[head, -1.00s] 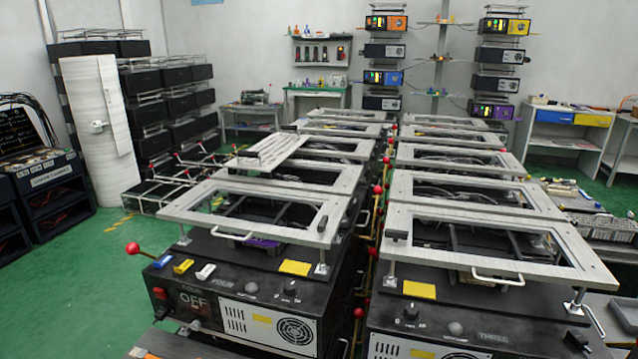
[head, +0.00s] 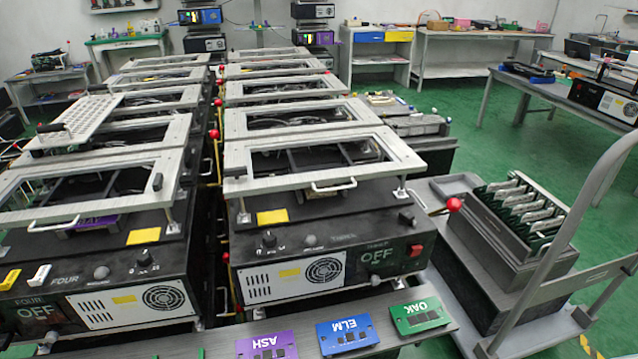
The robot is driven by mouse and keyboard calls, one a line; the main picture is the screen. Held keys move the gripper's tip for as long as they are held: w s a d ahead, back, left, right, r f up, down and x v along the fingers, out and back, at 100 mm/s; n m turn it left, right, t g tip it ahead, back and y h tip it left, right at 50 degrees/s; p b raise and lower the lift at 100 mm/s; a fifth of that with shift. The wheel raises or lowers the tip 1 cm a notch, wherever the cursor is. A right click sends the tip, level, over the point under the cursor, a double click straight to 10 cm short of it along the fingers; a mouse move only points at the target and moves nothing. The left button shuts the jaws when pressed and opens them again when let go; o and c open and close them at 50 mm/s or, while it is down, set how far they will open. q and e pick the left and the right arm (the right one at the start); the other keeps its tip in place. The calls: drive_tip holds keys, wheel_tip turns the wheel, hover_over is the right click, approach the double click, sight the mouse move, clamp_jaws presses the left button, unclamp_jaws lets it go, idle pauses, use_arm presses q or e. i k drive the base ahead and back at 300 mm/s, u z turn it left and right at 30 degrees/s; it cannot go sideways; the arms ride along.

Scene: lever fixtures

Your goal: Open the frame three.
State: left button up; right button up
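The unit labelled three (head: 343,238) is a black box right of centre in the head view, with a fan, a knob and a display reading OFF (head: 377,257). Its grey rectangular frame (head: 270,182) lies roughly level above the box on short metal posts. A white handle (head: 334,187) sits on the frame's front edge. A lever with a red ball (head: 453,205) sticks out at the box's right side. A red switch (head: 415,250) is beside the display. Neither of my grippers is in view.
Unit four (head: 64,280) with its own frame stands to the left, across a narrow gap with several red-ball levers. Purple, blue (head: 346,335) and green (head: 419,315) cards lie on a ledge in front. A cart (head: 500,275) stands close at right.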

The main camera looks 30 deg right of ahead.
sight(404, 161)
drive_tip(key=u, duration=0.05)
drive_tip(key=k, duration=0.5)
drive_tip(key=z, duration=1.45)
drive_tip(key=i, duration=1.1)
drive_tip(key=u, duration=0.1)
